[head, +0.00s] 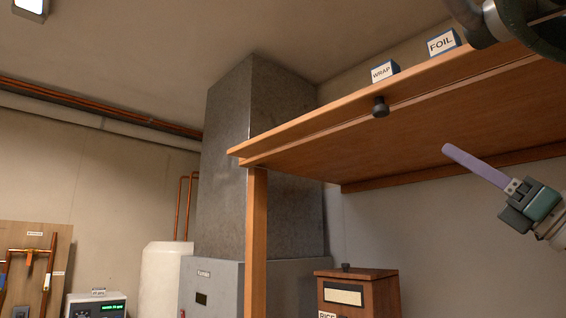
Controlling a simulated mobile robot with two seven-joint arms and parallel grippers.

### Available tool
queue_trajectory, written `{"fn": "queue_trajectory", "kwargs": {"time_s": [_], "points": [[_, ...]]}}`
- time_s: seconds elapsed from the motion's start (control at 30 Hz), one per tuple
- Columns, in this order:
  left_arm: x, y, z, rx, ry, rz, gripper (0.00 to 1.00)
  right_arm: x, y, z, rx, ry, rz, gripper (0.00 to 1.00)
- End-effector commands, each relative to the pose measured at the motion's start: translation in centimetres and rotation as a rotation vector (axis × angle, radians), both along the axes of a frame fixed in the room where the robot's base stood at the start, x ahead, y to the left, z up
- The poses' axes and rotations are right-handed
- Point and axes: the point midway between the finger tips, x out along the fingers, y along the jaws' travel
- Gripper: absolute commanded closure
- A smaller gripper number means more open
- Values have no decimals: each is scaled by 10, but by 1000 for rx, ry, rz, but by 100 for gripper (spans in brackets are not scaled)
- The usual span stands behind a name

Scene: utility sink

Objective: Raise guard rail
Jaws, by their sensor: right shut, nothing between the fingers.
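A wooden shelf (360,160) is seen from below, running from the middle to the right of the head view. A long wooden strip (310,122) along its front edge looks like the guard rail, and a dark round knob (380,108) sticks out from it. I cannot tell clearly where the strip ends and the shelf board begins. My right gripper (450,151), with purple fingers, is shut and empty. In the picture it is to the right of the knob and below it, apart from it. My left gripper is not in view.
Boxes labelled WRAP (384,71) and FOIL (443,42) stand on top of the shelf. A wooden post (256,240) supports its left end. A brown box (357,292) stands below. A grey furnace (212,288) and a white tank (163,280) are behind.

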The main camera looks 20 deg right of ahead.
Motion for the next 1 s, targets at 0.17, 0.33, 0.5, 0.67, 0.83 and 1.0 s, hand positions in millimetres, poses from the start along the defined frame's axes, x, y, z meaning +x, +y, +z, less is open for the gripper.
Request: {"fn": "queue_trajectory", "kwargs": {"time_s": [0.17,0.33,0.5,0.67,0.83,1.0], "points": [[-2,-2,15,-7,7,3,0,8,5,18,-20,-13,-3,100],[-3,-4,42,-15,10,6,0,29,15,45,-15,-12,-1,100],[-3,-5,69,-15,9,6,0,54,26,73,-12,-12,0,100],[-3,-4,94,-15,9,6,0,63,31,94,-16,-9,-1,100],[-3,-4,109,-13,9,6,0,62,31,108,-17,-8,-1,100],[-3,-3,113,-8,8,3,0,62,32,112,-17,-8,-1,100]]}}
